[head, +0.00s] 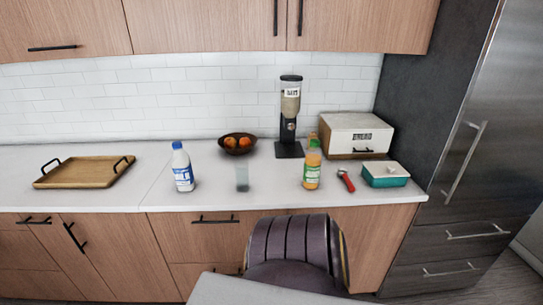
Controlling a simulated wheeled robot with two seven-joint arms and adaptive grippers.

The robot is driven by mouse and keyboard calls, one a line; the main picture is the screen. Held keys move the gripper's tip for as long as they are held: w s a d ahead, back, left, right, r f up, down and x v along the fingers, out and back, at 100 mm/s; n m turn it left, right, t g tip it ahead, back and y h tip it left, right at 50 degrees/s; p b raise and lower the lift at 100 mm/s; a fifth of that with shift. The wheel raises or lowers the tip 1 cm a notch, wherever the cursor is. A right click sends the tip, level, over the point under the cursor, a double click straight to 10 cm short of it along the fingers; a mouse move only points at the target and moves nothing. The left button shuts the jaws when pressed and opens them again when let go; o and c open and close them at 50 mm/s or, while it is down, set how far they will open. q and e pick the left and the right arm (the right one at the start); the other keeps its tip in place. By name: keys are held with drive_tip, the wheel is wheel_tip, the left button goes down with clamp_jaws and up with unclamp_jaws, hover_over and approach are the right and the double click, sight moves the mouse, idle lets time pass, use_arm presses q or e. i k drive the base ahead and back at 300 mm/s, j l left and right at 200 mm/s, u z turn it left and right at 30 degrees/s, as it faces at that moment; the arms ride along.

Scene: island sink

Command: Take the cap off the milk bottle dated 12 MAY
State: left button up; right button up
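A white milk bottle with a blue cap and a blue-and-white label (183,170) stands upright on the white counter, left of centre. Its blue cap (178,145) is on. The label's print is too small to read, so I cannot tell its date. It is the only milk bottle that I can make out. Neither of my grippers shows in the head view.
A glass (242,178), a fruit bowl (237,144), an orange juice bottle (312,169) and a dispenser (290,115) stand to the right. Further right are a red-handled tool (346,180), a teal box (386,178) and a bread box (356,135). A chair (293,250) stands before the counter.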

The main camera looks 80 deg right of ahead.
sight(182, 172)
drive_tip(key=k+l+z, duration=0.1)
drive_tip(key=z, duration=0.7)
drive_tip(key=l+z, duration=0.2)
drive_tip(key=z, duration=0.2)
drive_tip(key=k+l+z, duration=0.1)
drive_tip(key=z, duration=0.3)
drive_tip(key=l+z, duration=0.2)
drive_tip(key=z, duration=0.2)
